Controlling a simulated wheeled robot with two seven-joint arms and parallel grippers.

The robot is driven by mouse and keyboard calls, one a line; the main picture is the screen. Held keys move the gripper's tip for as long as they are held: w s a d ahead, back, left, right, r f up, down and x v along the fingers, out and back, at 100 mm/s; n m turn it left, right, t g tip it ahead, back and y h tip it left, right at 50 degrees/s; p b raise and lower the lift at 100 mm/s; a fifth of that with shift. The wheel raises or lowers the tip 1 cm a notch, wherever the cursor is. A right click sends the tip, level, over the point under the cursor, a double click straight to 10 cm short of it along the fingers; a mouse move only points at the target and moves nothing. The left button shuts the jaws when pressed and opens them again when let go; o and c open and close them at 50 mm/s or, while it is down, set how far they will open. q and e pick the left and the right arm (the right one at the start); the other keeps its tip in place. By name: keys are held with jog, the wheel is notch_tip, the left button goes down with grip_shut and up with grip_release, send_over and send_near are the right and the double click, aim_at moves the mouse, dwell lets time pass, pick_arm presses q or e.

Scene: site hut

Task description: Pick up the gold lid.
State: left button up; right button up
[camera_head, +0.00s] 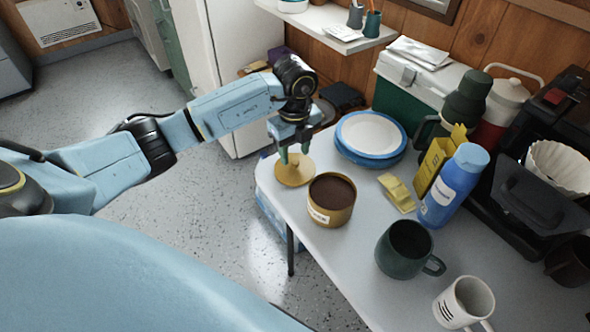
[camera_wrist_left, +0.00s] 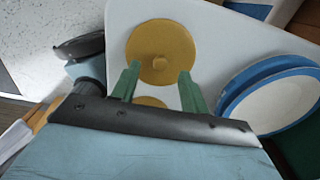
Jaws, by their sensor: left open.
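The gold lid (camera_head: 293,173) is a flat round disc lying on the corner of the white table, beside the open gold tin (camera_head: 331,200) of dark brown contents. My left gripper (camera_head: 294,154) is over the lid with its green fingers pointing down, open and empty. I cannot tell whether the fingertips touch the lid. A gold patch shows lower between the fingers; I cannot tell what it is. My right gripper is not in view.
Blue-rimmed plates (camera_head: 370,135) are stacked behind the tin.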

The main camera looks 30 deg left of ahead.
aim_at(295, 166)
pick_arm(q)
jog(key=shift+f, duration=1.45)
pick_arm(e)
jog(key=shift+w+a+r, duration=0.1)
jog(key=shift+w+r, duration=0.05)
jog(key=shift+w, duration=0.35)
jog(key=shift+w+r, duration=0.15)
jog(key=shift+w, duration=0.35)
pick_arm(q)
jog(key=shift+c, duration=0.4)
grip_shut()
jog(key=shift+r, duration=0.15)
